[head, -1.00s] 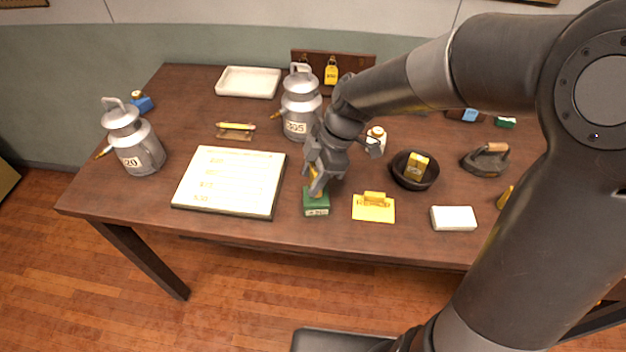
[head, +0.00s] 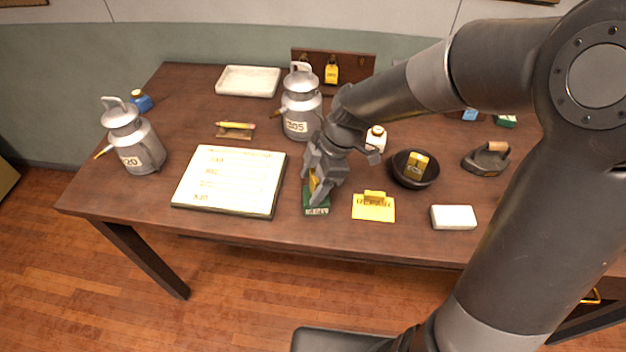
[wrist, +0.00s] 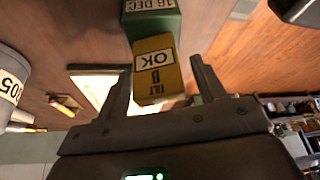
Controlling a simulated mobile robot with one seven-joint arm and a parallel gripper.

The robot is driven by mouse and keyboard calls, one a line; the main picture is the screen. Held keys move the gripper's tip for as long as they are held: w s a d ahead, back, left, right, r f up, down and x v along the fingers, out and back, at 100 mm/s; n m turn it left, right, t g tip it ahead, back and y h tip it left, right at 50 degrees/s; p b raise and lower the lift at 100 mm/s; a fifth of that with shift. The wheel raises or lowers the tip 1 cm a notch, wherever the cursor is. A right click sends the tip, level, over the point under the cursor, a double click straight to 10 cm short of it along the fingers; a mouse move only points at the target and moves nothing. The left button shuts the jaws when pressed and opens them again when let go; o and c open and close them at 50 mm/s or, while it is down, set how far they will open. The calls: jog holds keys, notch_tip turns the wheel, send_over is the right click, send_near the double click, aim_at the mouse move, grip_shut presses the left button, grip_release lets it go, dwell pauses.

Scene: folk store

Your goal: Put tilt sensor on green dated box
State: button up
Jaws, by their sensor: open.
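The green dated box (head: 317,211) stands near the table's front edge. Its white date label reads "16 DEC" in the wrist view (wrist: 150,22). A yellow tilt sensor (wrist: 155,70), marked "TILT B" and "OK", is against the box's top face, between my fingers. In the head view the sensor (head: 313,183) is mostly hidden by my gripper (head: 319,196), which is right over the box. My gripper is open, with a finger on each side of the sensor; a gap shows at the right finger in the wrist view.
A white board (head: 230,180) lies left of the box and a yellow card holder (head: 373,208) right of it. A black bowl (head: 412,180) holds another yellow piece (head: 417,164). A milk can (head: 301,105) stands behind, another (head: 133,143) at left.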

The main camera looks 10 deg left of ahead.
jog(key=v, duration=1.2)
jog(key=s+d+r+m+t+h, duration=0.2)
jog(key=s+d+m, duration=0.4)
jog(key=m, duration=0.5)
jog(key=s+d+r+m+t+h, duration=0.2)
jog(key=s+d+m+t, duration=0.3)
jog(key=d+m, duration=0.6)
jog(key=shift+s+d+r+m, duration=0.25)
jog(key=shift+s+r, duration=0.45)
jog(key=shift+s, duration=0.55)
